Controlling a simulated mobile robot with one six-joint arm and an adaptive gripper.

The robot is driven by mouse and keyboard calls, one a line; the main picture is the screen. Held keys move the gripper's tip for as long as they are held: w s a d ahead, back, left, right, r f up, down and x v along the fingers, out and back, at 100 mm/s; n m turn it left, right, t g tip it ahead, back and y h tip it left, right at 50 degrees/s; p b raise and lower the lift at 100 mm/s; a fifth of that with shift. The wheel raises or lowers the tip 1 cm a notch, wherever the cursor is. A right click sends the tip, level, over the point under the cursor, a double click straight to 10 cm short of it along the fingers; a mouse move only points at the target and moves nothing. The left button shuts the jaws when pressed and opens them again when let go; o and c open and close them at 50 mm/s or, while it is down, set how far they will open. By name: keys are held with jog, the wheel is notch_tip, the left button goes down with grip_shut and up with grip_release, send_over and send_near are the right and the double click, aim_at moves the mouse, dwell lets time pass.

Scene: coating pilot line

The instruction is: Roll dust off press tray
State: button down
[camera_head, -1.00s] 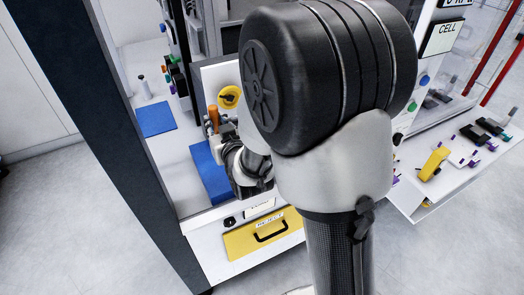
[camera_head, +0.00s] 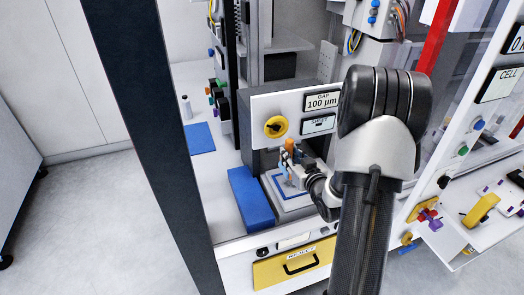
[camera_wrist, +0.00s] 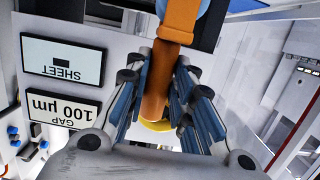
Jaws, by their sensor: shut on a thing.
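The press tray (camera_head: 300,206) is a pale plate with a blue outline, lying in the press opening below the yellow knob. My gripper (camera_head: 292,163) is above the tray, partly hidden by my wrist. It is shut on the dust roller's orange handle (camera_head: 289,146), which also shows between the fingers in the wrist view (camera_wrist: 155,105). In the wrist view, part of the light blue roller head (camera_wrist: 215,8) shows at the top edge. I cannot tell whether the roller touches the tray.
A blue block (camera_head: 250,198) stands left of the tray. A blue mat (camera_head: 199,138) and a small bottle (camera_head: 187,107) are farther left. The panel with the yellow knob (camera_head: 276,127) is behind my gripper. A yellow drawer (camera_head: 270,274) is below. A side shelf (camera_head: 455,240) is at right.

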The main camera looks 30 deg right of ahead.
jog(key=shift+s+d+f+b, duration=0.1)
jog(key=shift+s+d+b, duration=0.1)
jog(key=shift+b, duration=0.15)
dwell(0.3)
jog(key=shift+f+b, duration=2.25)
jog(key=shift+f, duration=0.15)
jog(key=shift+f, duration=0.6)
jog(key=shift+d, duration=0.15)
jog(key=shift+s+d, duration=0.5)
jog(key=shift+d, duration=1.5)
jog(key=shift+s+d, duration=0.45)
jog(key=shift+d, duration=1.5)
jog(key=shift+s+d, duration=0.5)
jog(key=shift+d, duration=1.5)
jog(key=shift+w+d, duration=0.1)
jog(key=shift+d, duration=0.1)
jog(key=shift+w, duration=0.1)
jog(key=shift+a, duration=0.1)
